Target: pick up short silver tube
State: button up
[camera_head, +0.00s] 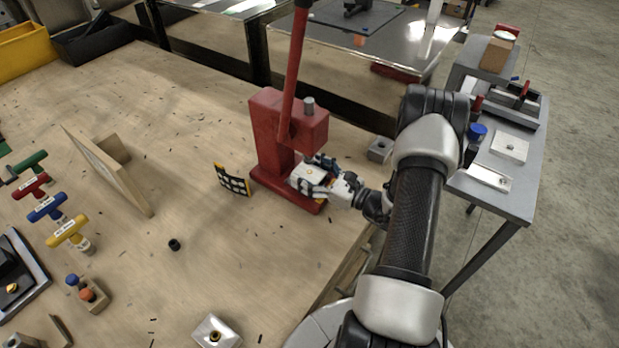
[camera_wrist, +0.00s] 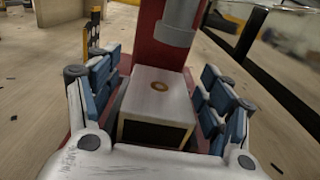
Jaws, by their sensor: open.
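My gripper (camera_head: 314,180) is at the base of a red press (camera_head: 277,125), with its fingers open. In the wrist view the fingers (camera_wrist: 160,78) stand on both sides of a pale metal block (camera_wrist: 158,92) with a small brass-coloured round in its top. Gaps seem to show beside the block; contact is not clear. A short silver cylinder (camera_head: 309,104) stands upright on top of the press. In the wrist view a grey cylinder (camera_wrist: 175,34) hangs from the press above and behind the block. I cannot tell whether either is the short silver tube.
A similar block (camera_head: 216,332) lies at the table's front, and another grey block (camera_head: 380,149) right of the press. A yellow-black grid piece (camera_head: 233,180) stands left of the press. A small black cylinder (camera_head: 174,244) lies on open wood. T-handled tools (camera_head: 68,231) stand at left.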

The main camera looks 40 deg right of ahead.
jog(key=shift+c, duration=0.3)
jog(key=c, duration=1.3)
jog(key=shift+o, duration=0.2)
jog(key=shift+r, duration=0.1)
